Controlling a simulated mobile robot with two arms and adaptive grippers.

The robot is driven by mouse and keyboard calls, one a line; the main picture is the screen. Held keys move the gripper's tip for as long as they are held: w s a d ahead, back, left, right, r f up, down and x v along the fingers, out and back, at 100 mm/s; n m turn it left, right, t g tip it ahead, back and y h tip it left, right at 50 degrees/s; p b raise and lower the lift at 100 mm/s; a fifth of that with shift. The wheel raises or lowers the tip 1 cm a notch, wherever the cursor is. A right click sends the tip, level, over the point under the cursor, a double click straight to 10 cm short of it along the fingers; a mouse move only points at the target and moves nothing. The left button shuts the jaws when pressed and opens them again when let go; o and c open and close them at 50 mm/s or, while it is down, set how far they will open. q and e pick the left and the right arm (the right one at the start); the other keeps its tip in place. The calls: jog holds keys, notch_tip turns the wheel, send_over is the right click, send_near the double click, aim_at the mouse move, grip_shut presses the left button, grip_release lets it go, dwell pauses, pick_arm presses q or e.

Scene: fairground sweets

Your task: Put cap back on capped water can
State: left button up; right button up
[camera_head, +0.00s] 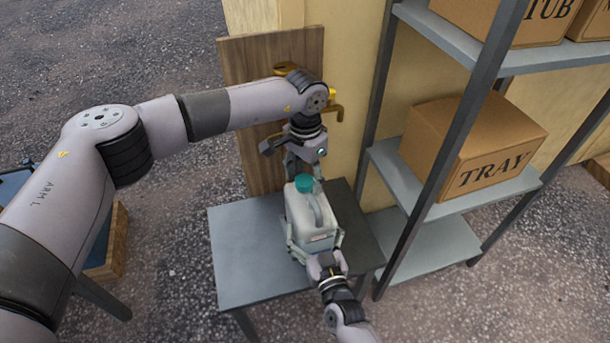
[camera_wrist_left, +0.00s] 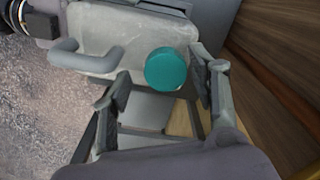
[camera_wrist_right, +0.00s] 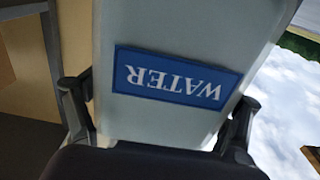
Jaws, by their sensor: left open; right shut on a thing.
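The water can (camera_head: 299,213) is a pale grey-white jug with a side handle, over the small grey table; I cannot tell whether its base touches the top. The teal round cap (camera_head: 304,183) is at the can's neck; I cannot tell how firmly it sits. In the left wrist view the cap (camera_wrist_left: 166,69) lies between the fingers of my left gripper (camera_wrist_left: 160,72), which is open with gaps beside it. My right gripper (camera_head: 315,247) is shut on the can's body from the near side. The right wrist view shows its blue WATER label (camera_wrist_right: 177,77) upside down.
The grey table (camera_head: 238,262) has bare space left of the can. A wooden board (camera_head: 236,90) with yellow hooks (camera_head: 333,108) stands close behind. A metal shelf (camera_head: 440,245) with a TRAY box (camera_head: 470,150) is close on the right. A wooden crate (camera_head: 108,255) is at left.

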pick_arm(q)
jog(key=shift+a, duration=0.1)
jog(key=shift+r, duration=2.25)
jog(key=shift+c, duration=0.4)
